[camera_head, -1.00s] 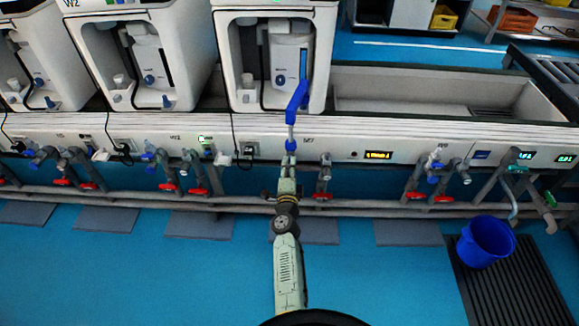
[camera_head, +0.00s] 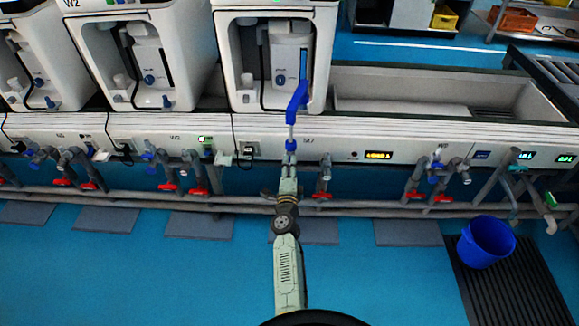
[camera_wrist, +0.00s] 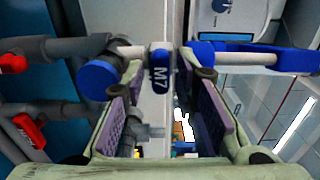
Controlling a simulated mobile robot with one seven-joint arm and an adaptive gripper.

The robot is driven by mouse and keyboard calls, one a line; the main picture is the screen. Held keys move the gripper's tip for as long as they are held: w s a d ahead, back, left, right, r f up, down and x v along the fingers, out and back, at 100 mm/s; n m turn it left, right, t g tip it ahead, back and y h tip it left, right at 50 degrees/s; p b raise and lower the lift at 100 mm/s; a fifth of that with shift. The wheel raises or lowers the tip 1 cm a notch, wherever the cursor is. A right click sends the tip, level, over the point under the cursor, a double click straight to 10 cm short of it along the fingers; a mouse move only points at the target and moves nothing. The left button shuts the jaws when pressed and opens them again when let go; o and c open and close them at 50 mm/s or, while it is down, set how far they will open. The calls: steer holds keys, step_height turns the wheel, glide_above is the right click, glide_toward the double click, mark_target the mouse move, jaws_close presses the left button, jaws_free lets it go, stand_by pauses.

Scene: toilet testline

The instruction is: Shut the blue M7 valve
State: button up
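The blue M7 valve (camera_wrist: 160,72) shows its white label in the wrist view, upper middle, with a white stem leading left to a round blue cap (camera_wrist: 98,78). In the head view, the blue part at the M7 spot (camera_head: 291,147) is just beyond the fingertips. My gripper (camera_head: 290,163) reaches up to it from the front. In the wrist view, my gripper (camera_wrist: 163,84) is open, with one purple-padded finger on each side of the labelled part. I cannot tell whether either finger touches it.
A blue spout (camera_head: 297,98) rises above the valve. Grey pipes with red handles (camera_head: 322,195) stand on both sides of my arm. A blue bucket (camera_head: 486,243) stands at the right on a dark grate. White units (camera_head: 277,50) line the back.

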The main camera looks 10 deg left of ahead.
steer(key=shift+o, duration=0.6)
steer(key=shift+s, duration=0.1)
steer(key=s+d, duration=0.2)
steer(key=s, duration=0.9)
steer(key=shift+s, duration=0.3)
steer(key=shift+d, duration=0.1)
